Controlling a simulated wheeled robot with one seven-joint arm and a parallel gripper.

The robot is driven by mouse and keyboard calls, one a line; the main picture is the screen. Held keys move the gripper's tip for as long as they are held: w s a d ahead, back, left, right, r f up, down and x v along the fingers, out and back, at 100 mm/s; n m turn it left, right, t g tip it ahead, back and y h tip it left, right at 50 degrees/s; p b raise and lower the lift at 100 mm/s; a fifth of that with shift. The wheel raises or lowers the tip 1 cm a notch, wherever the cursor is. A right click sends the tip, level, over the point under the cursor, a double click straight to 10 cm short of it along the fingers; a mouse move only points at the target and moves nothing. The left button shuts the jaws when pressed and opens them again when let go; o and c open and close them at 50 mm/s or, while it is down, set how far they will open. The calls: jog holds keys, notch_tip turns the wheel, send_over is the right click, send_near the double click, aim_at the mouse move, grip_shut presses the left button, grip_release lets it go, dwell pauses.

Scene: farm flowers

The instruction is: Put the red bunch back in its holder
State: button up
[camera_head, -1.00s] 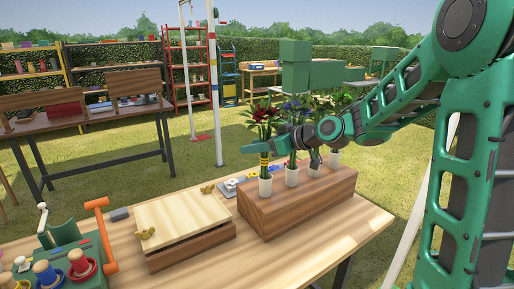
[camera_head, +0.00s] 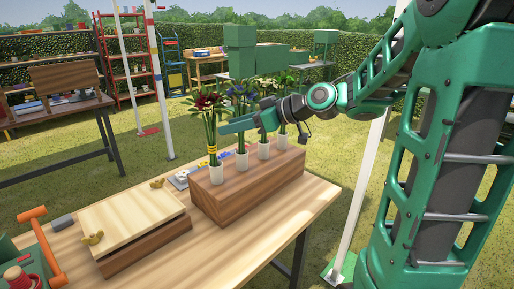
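The red bunch (camera_head: 208,104) has dark red flowers, green leaves and yellow bands around its stems. It stands nearly upright at the left end of the wooden block. Its stems come down to the nearest white holder (camera_head: 216,174); I cannot tell whether they are inside or just above it. My gripper (camera_head: 223,128) reaches in from the right, its green finger beside or around the red bunch's stems. Only one finger shows clearly, so its opening and grip are unclear.
The wooden block (camera_head: 250,191) bears a row of white holders with blue (camera_head: 239,95), yellowish and other bunches close to my gripper. A lidded wooden box (camera_head: 128,215) and an orange-handled tool (camera_head: 42,240) lie to the left. The table front is clear.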

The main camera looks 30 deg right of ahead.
jog(key=s+d+f+m+g+h, duration=0.55)
jog(key=s+d+f, duration=0.25)
jog(key=s+f, duration=0.5)
jog(key=s+d+f+m+g+h, duration=0.1)
jog(key=s+d+m+g, duration=0.1)
jog(key=s, duration=0.8)
jog(key=s+d+f+m+g+h, duration=0.1)
jog(key=s+d+m+g+h, duration=0.1)
jog(key=s+m, duration=0.5)
jog(key=s+d+g, duration=0.1)
jog(key=s+d, duration=0.1)
jog(key=s, duration=0.1)
jog(key=shift+s+d+f, duration=0.15)
jog(key=shift+s+d, duration=0.1)
